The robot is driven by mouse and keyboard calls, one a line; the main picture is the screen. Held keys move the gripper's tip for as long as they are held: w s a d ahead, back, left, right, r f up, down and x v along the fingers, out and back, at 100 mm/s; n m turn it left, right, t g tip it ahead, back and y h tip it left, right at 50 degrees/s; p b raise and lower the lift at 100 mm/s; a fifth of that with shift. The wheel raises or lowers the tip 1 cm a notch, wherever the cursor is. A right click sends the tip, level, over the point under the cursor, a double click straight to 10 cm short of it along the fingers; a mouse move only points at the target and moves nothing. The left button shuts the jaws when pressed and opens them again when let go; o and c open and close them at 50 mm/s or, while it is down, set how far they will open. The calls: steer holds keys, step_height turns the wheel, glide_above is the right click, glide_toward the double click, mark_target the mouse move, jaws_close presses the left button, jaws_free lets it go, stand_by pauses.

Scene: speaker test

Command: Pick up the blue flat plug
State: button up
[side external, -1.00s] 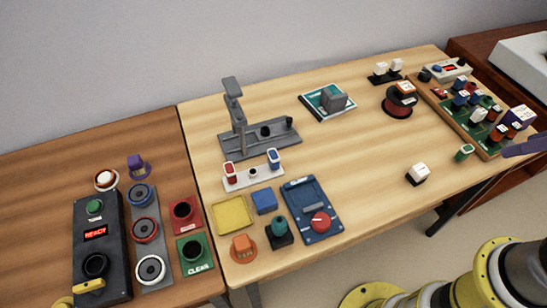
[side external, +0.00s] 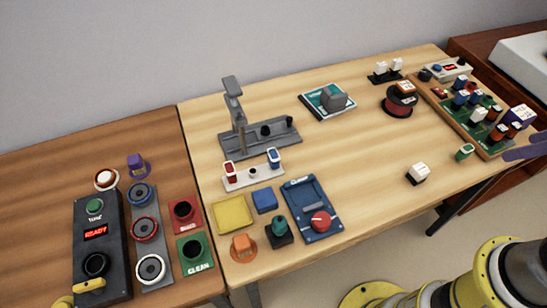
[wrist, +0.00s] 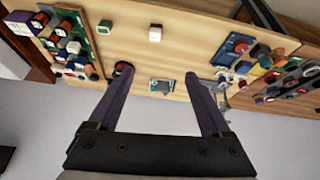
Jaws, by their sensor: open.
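Several blue pieces could be the blue flat plug, and I cannot tell which it is. A low blue block (side external: 264,200) lies beside the yellow tray on the light table. Blue-sided plugs (side external: 460,99) stand in the crowded board at the far right; blue pieces on that board also show in the wrist view (wrist: 65,25). A blue-topped plug (side external: 273,156) stands on a small white holder. My gripper (wrist: 159,74) is open and empty, its purple fingers wide apart above the table. Only part of it (side external: 525,148) shows at the right edge of the side view.
The green board with a wooden rim (side external: 440,104) is near my gripper. A black-based white plug (side external: 417,174) and a green plug (side external: 464,152) stand near the front edge. A grey stand (side external: 236,115) rises at the back. The table's middle is mostly clear.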

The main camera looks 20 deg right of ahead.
steer(key=w+a+r+n, duration=0.2)
steer(key=w+r+n, duration=0.4)
steer(key=w+r, duration=0.4)
steer(key=w+a+r+n+g, duration=0.1)
steer(key=w+a+n, duration=0.35)
steer(key=w, duration=0.45)
steer(key=n+g, duration=0.4)
steer(key=n, duration=0.3)
glide_above(274, 154)
step_height(274, 154, down, 23)
steer(key=shift+m, duration=0.25)
step_height(274, 154, down, 7)
steer(key=shift+r, duration=0.2)
steer(key=shift+f, duration=3.3)
